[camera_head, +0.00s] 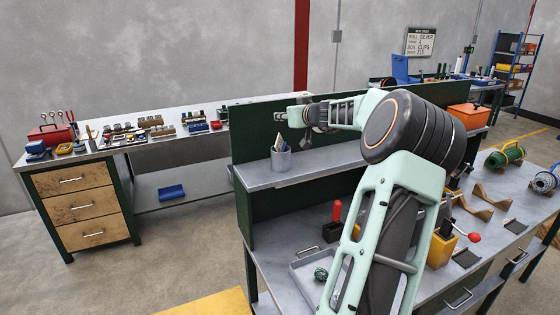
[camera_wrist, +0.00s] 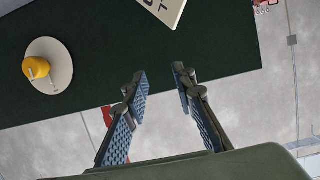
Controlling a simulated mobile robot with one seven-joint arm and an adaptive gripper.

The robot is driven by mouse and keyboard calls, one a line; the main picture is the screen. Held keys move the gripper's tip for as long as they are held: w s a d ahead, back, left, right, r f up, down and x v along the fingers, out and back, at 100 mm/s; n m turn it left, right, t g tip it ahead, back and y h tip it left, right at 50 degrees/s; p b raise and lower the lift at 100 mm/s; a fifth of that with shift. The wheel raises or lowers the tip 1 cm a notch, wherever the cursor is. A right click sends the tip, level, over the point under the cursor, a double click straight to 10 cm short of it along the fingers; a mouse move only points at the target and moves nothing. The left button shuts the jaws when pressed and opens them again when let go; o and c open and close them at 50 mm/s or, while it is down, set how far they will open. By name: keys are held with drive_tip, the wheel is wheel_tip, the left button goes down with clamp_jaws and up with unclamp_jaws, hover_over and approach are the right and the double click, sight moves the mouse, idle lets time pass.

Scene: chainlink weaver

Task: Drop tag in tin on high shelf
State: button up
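A grey tin (camera_head: 281,160) holding pen-like items stands at the left end of the raised shelf (camera_head: 330,168) in the head view. My gripper (camera_wrist: 159,80) has its two fingers apart in the wrist view, with nothing visible between the tips. In the head view, the end of my arm is above and to the right of the tin, before the dark green back panel (camera_head: 263,125). In the wrist view, a cream card with dark lettering (camera_wrist: 164,8) is cut by the top edge. A round cream disc with a yellow knob (camera_wrist: 38,67) is at left. I cannot tell which is the tag.
Below the shelf, the bench holds a grey tray (camera_head: 303,272) with a green ball, a red-handled tool (camera_head: 337,211) and a yellow block (camera_head: 440,250). An orange box (camera_head: 468,116) stands right of my arm. The shelf between the tin and my arm looks clear.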

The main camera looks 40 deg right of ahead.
drive_tip(key=v, duration=1.2)
idle(0.3)
